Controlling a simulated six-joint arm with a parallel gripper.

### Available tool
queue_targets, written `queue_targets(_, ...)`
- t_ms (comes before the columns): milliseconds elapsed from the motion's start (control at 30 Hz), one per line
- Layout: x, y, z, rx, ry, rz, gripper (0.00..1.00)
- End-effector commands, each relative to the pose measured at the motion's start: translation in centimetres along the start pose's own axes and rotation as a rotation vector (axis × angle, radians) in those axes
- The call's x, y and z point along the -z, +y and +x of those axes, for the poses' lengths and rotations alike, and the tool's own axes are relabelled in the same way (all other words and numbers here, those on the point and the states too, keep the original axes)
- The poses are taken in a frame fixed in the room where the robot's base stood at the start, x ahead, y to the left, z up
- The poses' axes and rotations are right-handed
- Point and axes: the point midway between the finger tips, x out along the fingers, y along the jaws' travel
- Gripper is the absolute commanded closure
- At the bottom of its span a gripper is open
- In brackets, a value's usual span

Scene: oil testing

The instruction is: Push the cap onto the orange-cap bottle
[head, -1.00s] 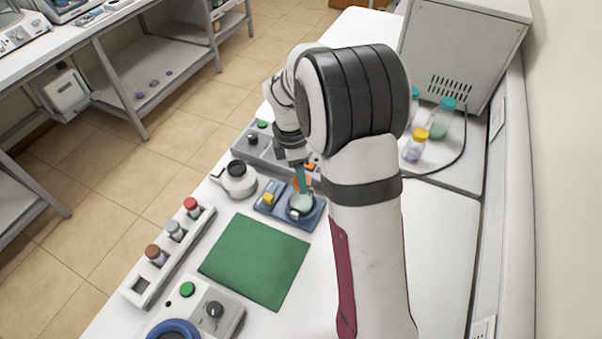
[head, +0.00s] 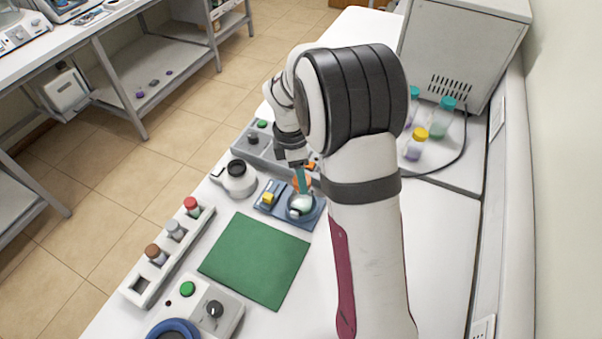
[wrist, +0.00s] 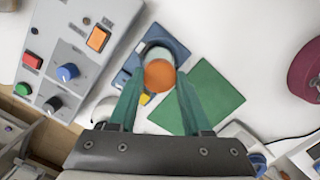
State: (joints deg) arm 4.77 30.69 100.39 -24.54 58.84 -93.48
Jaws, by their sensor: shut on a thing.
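My gripper (wrist: 160,78) is over the blue stand, its two teal fingers on either side of the round orange cap (wrist: 160,75) and shut on it. In the head view the gripper (head: 301,188) points down at the stand and partly hides the orange cap. A pale, glassy round body (head: 300,204) shows below the fingers on the blue stand (head: 318,215). It also shows as a grey-white round shape just beyond the cap in the wrist view (wrist: 157,50). The cap overlaps it there, so I cannot tell how far the cap is seated.
A yellow block (head: 267,199) sits on the stand's left part. A grey control box (head: 255,152) stands behind. A white pot (head: 237,178) and a rack (head: 168,256) of capped bottles are left. A green mat (head: 255,260) lies in front. Capped bottles (head: 415,145) stand at right.

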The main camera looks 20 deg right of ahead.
Motion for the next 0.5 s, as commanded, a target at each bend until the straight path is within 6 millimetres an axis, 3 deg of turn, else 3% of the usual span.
queue_targets(467, 0.0, 0.0, 0.04, 0.0, 0.0, 0.0, 1.0)
queue_targets(500, 0.0, 0.0, 0.04, 0.0, 0.0, 0.0, 0.46)
